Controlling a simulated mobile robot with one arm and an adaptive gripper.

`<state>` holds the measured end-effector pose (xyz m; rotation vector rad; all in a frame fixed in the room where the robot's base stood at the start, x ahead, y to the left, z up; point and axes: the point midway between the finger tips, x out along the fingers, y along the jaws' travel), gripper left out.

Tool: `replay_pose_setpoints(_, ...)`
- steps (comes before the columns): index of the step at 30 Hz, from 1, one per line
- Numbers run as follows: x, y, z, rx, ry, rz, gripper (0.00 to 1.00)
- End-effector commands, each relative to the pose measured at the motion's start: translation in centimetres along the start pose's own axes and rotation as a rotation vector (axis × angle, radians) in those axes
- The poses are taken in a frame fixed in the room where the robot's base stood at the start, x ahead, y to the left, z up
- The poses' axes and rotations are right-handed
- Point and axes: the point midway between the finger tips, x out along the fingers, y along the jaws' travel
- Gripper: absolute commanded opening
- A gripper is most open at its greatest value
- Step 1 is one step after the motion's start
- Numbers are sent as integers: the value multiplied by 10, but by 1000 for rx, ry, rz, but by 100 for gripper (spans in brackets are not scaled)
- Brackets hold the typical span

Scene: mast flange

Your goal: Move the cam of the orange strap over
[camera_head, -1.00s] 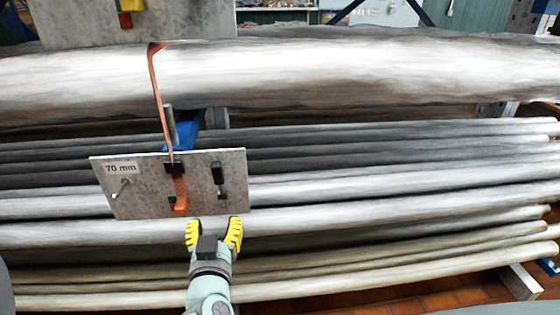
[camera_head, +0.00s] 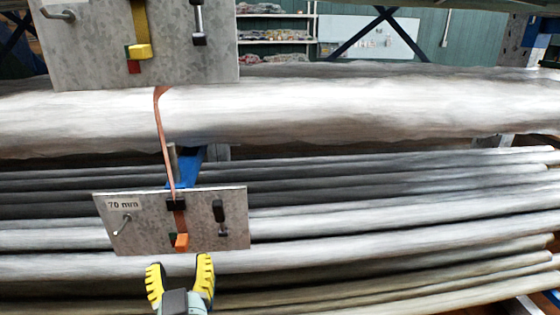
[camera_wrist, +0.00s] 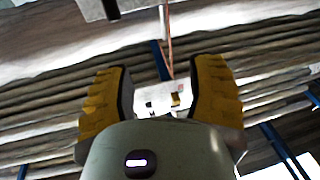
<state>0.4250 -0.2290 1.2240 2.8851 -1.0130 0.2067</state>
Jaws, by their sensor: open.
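The orange strap (camera_head: 163,130) runs down over the large pale mast to the lower grey plate (camera_head: 148,227), which is marked 70 mm. At the plate it passes a black block (camera_head: 176,205), and an orange cam (camera_head: 181,241) sits at its lower end with a small dark green patch beside it. My gripper (camera_head: 180,272) is open and empty, just below the plate's lower edge and apart from the cam. In the wrist view my gripper (camera_wrist: 160,88) has its yellow fingers spread, with the plate (camera_wrist: 158,98) small and far off between them.
An upper grey plate (camera_head: 90,50) carries a yellow cam (camera_head: 139,51) with a red piece below it. The lower plate also has a hook (camera_head: 122,226) and a black-handled pin (camera_head: 219,211). Several long poles (camera_head: 400,210) lie behind. Shelves (camera_head: 275,30) stand far back.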

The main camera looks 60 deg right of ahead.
Motion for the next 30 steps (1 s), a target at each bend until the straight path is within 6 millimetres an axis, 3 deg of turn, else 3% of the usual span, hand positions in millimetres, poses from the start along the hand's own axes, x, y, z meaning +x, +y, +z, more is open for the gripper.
replay_pose_setpoints(1,4,-6,-12,1,19,-25,55)
replay_pose_setpoints(21,25,-73,-118,21,304,-279,55)
replay_pose_setpoints(30,24,-91,-147,37,393,-340,55)
